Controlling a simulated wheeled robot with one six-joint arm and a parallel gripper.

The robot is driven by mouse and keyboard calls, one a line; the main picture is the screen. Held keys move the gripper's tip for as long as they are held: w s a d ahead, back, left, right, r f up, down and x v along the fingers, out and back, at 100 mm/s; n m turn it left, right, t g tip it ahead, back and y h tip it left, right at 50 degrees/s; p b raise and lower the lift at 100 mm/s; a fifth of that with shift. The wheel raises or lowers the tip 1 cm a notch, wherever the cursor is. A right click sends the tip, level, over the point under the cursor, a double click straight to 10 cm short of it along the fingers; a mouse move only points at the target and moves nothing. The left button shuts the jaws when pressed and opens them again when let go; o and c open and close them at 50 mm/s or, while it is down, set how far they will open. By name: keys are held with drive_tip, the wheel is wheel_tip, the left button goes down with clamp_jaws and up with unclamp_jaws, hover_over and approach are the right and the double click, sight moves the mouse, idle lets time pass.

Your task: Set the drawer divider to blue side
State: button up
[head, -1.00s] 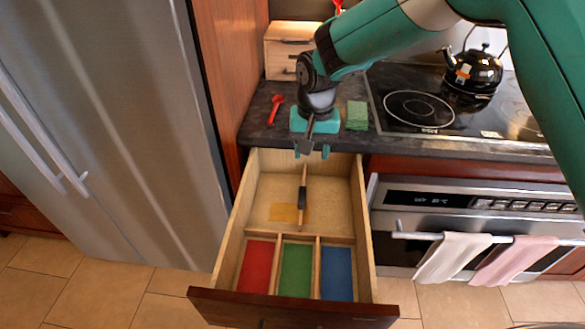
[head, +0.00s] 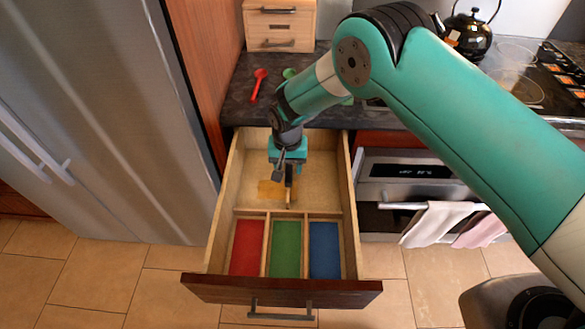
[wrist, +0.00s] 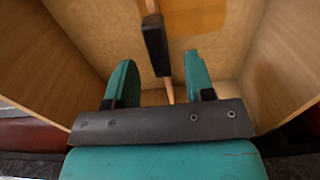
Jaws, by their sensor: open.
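The open drawer (head: 352,228) has red (head: 246,248), green (head: 286,250) and blue (head: 325,250) compartments at its front, red left and blue right. The divider (head: 290,196) is a thin wooden strip with a black grip, near the middle of the large rear section; my gripper partly hides it in the head view. The black grip (wrist: 156,45) shows clearly in the wrist view. My gripper (head: 284,178) is lowered into the rear section, open and empty. In the wrist view its teal fingers (wrist: 160,82) lie on either side of the divider's line; contact cannot be told.
A yellow patch (head: 268,189) lies on the drawer floor left of the divider. The drawer walls stand close around my gripper. A red spoon (head: 258,84) and a small wooden chest (head: 280,26) are on the counter. An oven with towels (head: 432,223) is to the right.

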sight(289, 173)
drive_tip(key=shift+f, duration=1.55)
drive_tip(key=shift+c, duration=0.2)
